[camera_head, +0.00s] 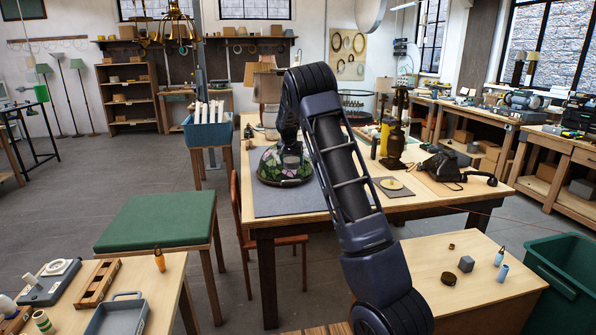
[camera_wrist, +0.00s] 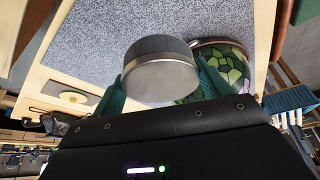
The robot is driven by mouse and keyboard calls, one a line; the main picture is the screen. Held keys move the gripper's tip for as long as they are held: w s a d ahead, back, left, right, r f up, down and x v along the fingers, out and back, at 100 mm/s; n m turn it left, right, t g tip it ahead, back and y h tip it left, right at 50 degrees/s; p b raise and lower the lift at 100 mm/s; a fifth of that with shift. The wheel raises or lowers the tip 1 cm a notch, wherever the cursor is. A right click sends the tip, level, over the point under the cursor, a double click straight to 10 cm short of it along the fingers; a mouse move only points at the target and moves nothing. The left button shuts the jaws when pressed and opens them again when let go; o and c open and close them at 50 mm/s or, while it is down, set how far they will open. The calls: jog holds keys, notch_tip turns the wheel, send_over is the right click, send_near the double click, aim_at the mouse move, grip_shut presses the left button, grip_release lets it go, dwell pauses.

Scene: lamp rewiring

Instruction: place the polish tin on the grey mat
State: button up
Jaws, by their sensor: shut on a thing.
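The polish tin, a round silver-grey metal tin (camera_wrist: 160,72), is held between the dark green fingers of my gripper (camera_wrist: 160,88) in the wrist view. The grey mat (camera_head: 290,204) lies on the long wooden table, and its speckled surface (camera_wrist: 100,35) shows behind the tin in the wrist view. The tin appears to be above the mat; the gap is hard to judge. In the head view my gripper is partly hidden by my arm and overlaps the stained-glass lampshade. The tin is hard to make out there.
The stained-glass lampshade (camera_head: 284,168) sits on the mat's far part, close beside my gripper in the wrist view (camera_wrist: 225,68). A small grey pad with a yellow disc (camera_head: 391,184) lies to the right. The mat's front part is clear.

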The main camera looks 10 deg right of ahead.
jog(key=shift+a+r, duration=0.25)
jog(key=shift+a, duration=0.9)
notch_tip(320, 180, down, 20)
jog(key=shift+a+r, duration=0.1)
jog(key=o, duration=1.1)
jog(key=shift+c, duration=0.2)
